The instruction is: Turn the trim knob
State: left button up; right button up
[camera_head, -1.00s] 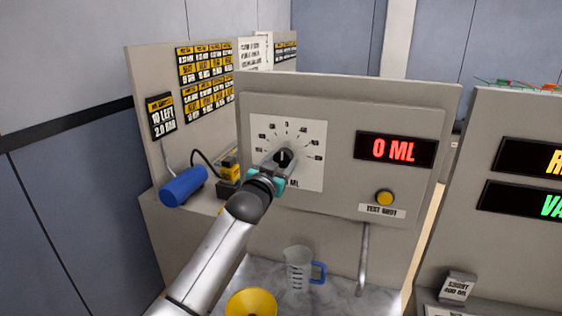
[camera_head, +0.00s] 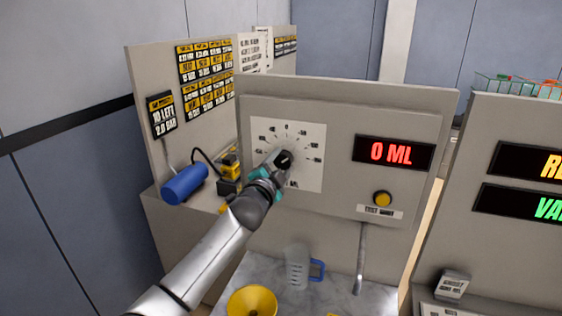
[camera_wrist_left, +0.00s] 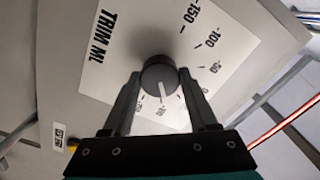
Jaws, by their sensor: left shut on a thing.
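The trim knob (camera_wrist_left: 159,72) is a round grey knob on a white dial plate (camera_head: 310,178) marked "TRIM ML". My left gripper (camera_head: 276,165) reaches it from below left in the head view and hides part of it. In the left wrist view the gripper's fingers (camera_wrist_left: 160,92) stand on both sides of the knob, shut on it. The knob's white line points down in that view, to small marks I cannot read surely. In the head view its dark pointer is tilted up to the right. My right gripper is not in view.
A red "0 ML" display (camera_head: 394,152) and a yellow button (camera_head: 382,199) are right of the dial. A clear jug (camera_head: 298,268) with a blue handle and a yellow funnel (camera_head: 252,301) stand below. A blue cylinder (camera_head: 184,184) is left of my arm.

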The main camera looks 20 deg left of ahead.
pick_arm(q)
jog(key=shift+m, duration=1.1)
jog(key=o, duration=1.4)
jog(key=shift+c, duration=0.2)
jog(key=shift+s, duration=0.15)
jog(key=s+b, duration=0.1)
jog(key=s, duration=1.4)
jog(key=shift+a, duration=0.25)
